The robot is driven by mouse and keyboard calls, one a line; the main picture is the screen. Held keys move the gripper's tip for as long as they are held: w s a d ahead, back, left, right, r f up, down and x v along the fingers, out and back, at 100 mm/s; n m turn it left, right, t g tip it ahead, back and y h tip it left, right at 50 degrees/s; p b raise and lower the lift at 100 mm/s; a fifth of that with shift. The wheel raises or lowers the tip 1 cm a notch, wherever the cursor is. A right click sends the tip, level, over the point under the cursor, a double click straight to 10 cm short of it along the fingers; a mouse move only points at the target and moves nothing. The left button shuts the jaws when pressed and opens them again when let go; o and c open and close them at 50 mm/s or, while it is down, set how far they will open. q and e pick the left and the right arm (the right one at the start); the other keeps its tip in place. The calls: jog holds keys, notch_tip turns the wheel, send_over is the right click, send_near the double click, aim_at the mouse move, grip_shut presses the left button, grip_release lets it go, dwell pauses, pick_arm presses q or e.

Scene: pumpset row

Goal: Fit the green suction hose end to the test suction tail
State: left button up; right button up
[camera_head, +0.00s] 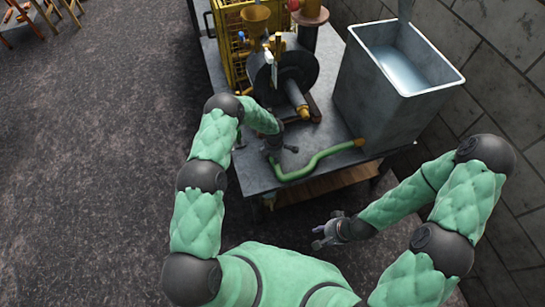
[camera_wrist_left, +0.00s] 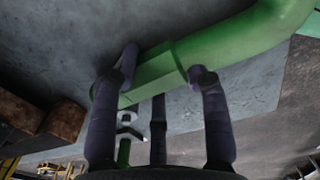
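The green suction hose (camera_head: 318,161) lies bent along the front of the grey bench top, with a yellow-brown fitting (camera_head: 358,143) at its right end near the bin. Its other end is by my left gripper (camera_head: 280,152). In the left wrist view the hose's thicker green end piece (camera_wrist_left: 155,75) crosses just beyond the spread fingers of my left gripper (camera_wrist_left: 163,68), very near or touching the tips. The fingers look open. A brass pipe stub (camera_head: 302,111), which looks like the suction tail, points forward from the pump. My right gripper (camera_head: 322,236) is open and empty, off the bench front.
A large grey bin of water (camera_head: 385,95) stands on the right of the bench (camera_head: 250,178). The dark round pump body (camera_head: 290,75) and a yellow cage (camera_head: 232,45) stand behind the stub. A block wall (camera_head: 495,80) closes the right side.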

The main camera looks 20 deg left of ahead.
pick_arm(q)
jog(key=shift+r, duration=0.15)
dwell(0.4)
jog(key=shift+r+p, duration=1.4)
jog(key=shift+r, duration=0.2)
jog(key=s+d+r+p, duration=0.2)
jog(key=d+r+p, duration=0.6)
jog(key=d+r, duration=0.1)
jog(key=s+d+r+p, duration=0.2)
jog(key=d+r+p, duration=0.7)
jog(key=d+r, duration=0.1)
jog(key=shift+r+m, duration=0.3)
jog(key=shift+r, duration=0.45)
jog(key=shift+w+a+b, duration=0.25)
jog(key=shift+w+a, duration=0.55)
jog(key=shift+w, duration=0.35)
jog(key=shift+w+a+b, duration=0.25)
jog(key=shift+w+a, duration=0.55)
jog(key=shift+w, duration=0.3)
